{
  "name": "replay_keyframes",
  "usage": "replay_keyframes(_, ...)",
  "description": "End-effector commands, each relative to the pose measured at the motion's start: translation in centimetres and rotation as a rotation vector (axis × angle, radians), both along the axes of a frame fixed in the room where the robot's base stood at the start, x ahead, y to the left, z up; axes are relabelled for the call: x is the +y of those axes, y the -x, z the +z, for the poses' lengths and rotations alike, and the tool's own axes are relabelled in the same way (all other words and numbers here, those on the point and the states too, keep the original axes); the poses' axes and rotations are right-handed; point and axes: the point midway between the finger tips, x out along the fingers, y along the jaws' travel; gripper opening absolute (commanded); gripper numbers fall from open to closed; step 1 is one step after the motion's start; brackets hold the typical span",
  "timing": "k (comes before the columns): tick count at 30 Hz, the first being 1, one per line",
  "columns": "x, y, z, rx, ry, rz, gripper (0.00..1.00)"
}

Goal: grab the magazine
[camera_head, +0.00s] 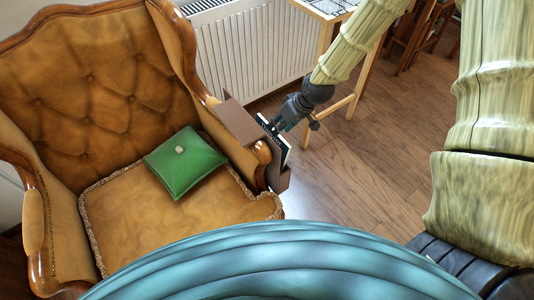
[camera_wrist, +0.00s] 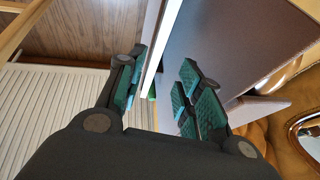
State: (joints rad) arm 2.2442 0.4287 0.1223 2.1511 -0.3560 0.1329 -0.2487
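The magazine (camera_head: 287,154) is a thin item with a white edge, standing upright in a brown holder (camera_head: 238,121) over the armchair's right arm. My gripper (camera_head: 272,128) is at the magazine's upper edge in the head view. In the wrist view, the magazine (camera_wrist: 151,60) shows as a pale strip running between the two fingers of my gripper (camera_wrist: 165,75). The fingers are open, one on each side of it. The left finger is close to the strip, and I cannot tell if it touches. A clear gap separates the right finger from it. The magazine's lower part is hidden.
The brown leather armchair (camera_head: 125,215) with a green cushion (camera_head: 185,163) stands at left. A white radiator (camera_head: 255,50) is behind, and a wooden table (camera_head: 322,40) stands near my arm. The wooden floor (camera_head: 360,190) right of the holder is clear.

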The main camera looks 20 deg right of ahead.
Motion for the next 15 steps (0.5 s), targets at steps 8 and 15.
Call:
replay_keyframes(8, 1.0, -0.9, -3.1, 0.001, 0.000, 0.000, 0.36)
replay_keyframes(15, 1.3, -1.2, -3.8, 0.000, 0.000, 0.000, 0.36)
